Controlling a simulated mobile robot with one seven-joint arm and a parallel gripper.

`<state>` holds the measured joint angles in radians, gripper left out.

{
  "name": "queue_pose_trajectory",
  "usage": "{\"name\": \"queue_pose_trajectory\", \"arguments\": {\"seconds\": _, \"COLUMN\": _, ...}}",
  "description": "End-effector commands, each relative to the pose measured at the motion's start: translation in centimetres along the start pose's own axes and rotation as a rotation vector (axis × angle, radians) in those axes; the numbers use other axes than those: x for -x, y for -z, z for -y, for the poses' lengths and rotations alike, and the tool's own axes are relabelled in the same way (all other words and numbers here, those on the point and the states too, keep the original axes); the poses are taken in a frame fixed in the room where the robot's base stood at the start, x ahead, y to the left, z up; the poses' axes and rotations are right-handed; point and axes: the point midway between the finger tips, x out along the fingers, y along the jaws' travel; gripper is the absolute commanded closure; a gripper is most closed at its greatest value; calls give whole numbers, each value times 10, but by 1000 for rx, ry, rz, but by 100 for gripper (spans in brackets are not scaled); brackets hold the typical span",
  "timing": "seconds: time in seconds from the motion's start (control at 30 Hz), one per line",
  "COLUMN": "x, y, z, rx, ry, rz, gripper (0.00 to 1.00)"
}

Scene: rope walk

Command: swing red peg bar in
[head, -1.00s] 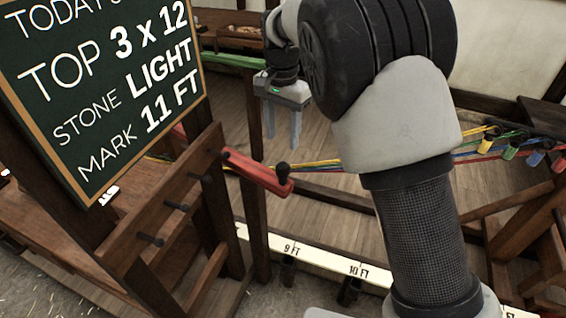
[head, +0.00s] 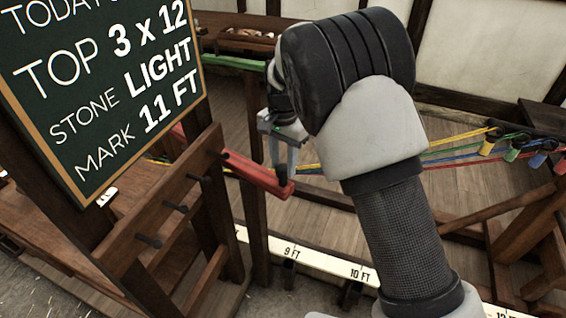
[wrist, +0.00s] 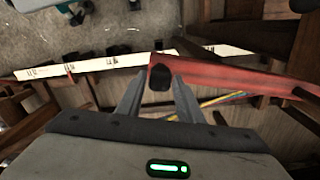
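The red peg bar (head: 254,174) juts out to the right from a dark post beside the wooden peg rack in the head view. A dark knob (head: 283,171) stands at its free end. My gripper (head: 285,178) is down at that end, with its fingers spread on either side of the knob. In the wrist view the red bar (wrist: 235,77) runs off to the right. The dark knob (wrist: 160,77) lies just beyond and between my two fingertips (wrist: 156,85). A gap shows between the fingers, and I cannot tell whether either touches the knob.
A chalkboard (head: 100,85) and a peg rack (head: 165,205) stand at the left. A white measuring rail (head: 310,258) runs along below. Coloured strands (head: 450,155) stretch to hooks at the right. A green bar (head: 233,62) lies behind.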

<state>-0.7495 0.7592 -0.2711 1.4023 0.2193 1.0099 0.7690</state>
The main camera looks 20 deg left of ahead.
Motion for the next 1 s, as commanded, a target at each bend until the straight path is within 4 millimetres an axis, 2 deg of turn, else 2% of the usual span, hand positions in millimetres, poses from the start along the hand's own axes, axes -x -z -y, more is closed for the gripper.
{"name": "queue_pose_trajectory", "arguments": {"seconds": 0.03, "x": 0, "y": 0, "z": 0, "rx": 0, "ry": 0, "rz": 0, "gripper": 76}}
{"name": "queue_pose_trajectory", "arguments": {"seconds": 0.17, "x": 0, "y": 0, "z": 0, "rx": 0, "ry": 0, "rz": 0, "gripper": 98}}
{"name": "queue_pose_trajectory", "arguments": {"seconds": 0.2, "x": 0, "y": 0, "z": 0, "rx": 0, "ry": 0, "rz": 0, "gripper": 100}}
{"name": "queue_pose_trajectory", "arguments": {"seconds": 0.57, "x": 2, "y": -6, "z": 1, "rx": -42, "ry": 1, "rz": 0, "gripper": 100}}
{"name": "queue_pose_trajectory", "arguments": {"seconds": 0.77, "x": 3, "y": -20, "z": 2, "rx": -153, "ry": 0, "rz": 0, "gripper": 100}}
{"name": "queue_pose_trajectory", "arguments": {"seconds": 1.0, "x": 4, "y": -47, "z": 9, "rx": -362, "ry": -1, "rz": 1, "gripper": 100}}
